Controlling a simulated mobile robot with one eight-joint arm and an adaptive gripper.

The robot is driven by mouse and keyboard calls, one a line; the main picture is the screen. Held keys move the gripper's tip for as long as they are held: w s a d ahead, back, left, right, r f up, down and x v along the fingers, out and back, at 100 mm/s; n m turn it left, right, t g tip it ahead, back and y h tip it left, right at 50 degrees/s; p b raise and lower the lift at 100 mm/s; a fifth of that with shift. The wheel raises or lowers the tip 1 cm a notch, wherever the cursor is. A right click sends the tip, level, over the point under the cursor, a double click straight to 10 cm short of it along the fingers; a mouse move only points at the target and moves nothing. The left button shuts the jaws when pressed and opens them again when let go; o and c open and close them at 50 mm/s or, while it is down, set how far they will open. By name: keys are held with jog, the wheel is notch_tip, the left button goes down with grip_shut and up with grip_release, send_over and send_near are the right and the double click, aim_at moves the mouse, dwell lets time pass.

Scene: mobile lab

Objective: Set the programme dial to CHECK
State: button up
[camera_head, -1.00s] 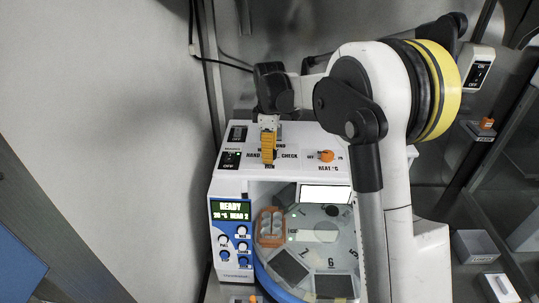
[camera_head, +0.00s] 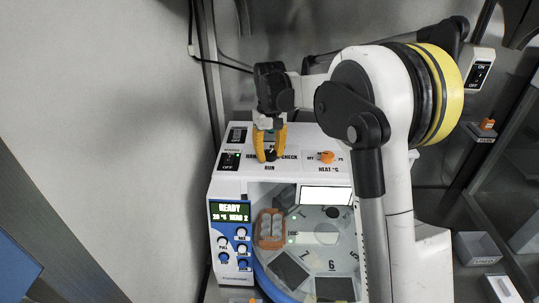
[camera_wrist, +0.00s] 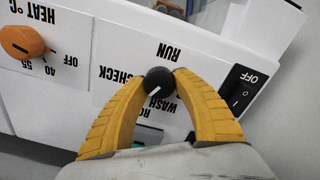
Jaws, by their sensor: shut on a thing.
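The programme dial is a small black knob (camera_wrist: 159,80) with a white line, on the white top panel of the machine. It also shows in the head view (camera_head: 270,155). In the wrist view the labels appear upside down: RUN above the knob, CHECK to its left, WASH below it. The white line points down and left, roughly between CHECK and WASH; its exact setting is hard to tell. My gripper (camera_wrist: 161,75) has its yellow fingers closed on the knob from both sides. In the head view my gripper (camera_head: 269,146) hides part of the lettering.
An orange heat knob (camera_head: 327,157) sits to the right on the same panel. The machine's display (camera_head: 231,211) reads READY. A wall stands at the left.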

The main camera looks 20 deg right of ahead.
aim_at(271, 152)
jog(key=m, duration=0.4)
jog(key=shift+m, duration=0.3)
jog(key=m, duration=0.4)
jog(key=shift+d+m, duration=0.1)
jog(key=shift+m, duration=0.3)
jog(key=o, duration=1.2)
notch_tip(271, 152, up, 12)
